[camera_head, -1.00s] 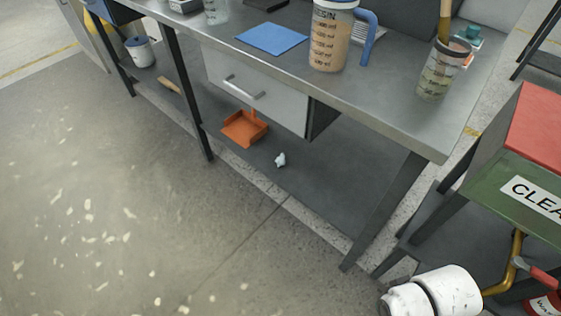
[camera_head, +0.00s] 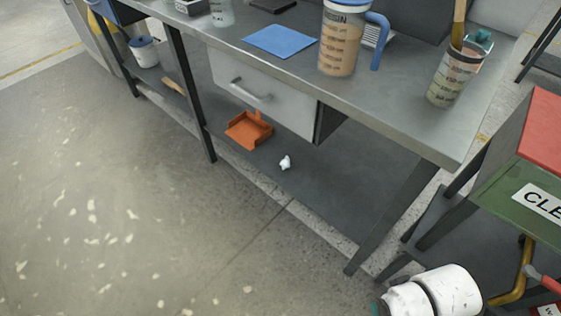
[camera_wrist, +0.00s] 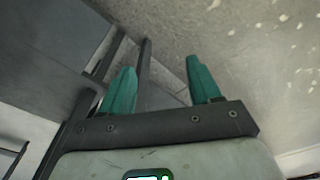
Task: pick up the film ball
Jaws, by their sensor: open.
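The film ball (camera_head: 285,162) looks like a small crumpled white lump. It lies on the dark lower shelf of the workbench, to the right of an orange dustpan, in the head view. My gripper (camera_wrist: 155,85) shows in the wrist view with its two teal fingers spread apart and nothing between them. It points at the floor and the bench legs. The film ball cannot be made out in the wrist view.
The orange dustpan (camera_head: 249,129) lies on the shelf (camera_head: 335,190) left of the ball. A drawer unit (camera_head: 262,97) and the bench top (camera_head: 400,105) overhang the shelf. Bench legs stand at both sides. A green and red cabinet (camera_head: 530,170) is at right. The floor in front is clear.

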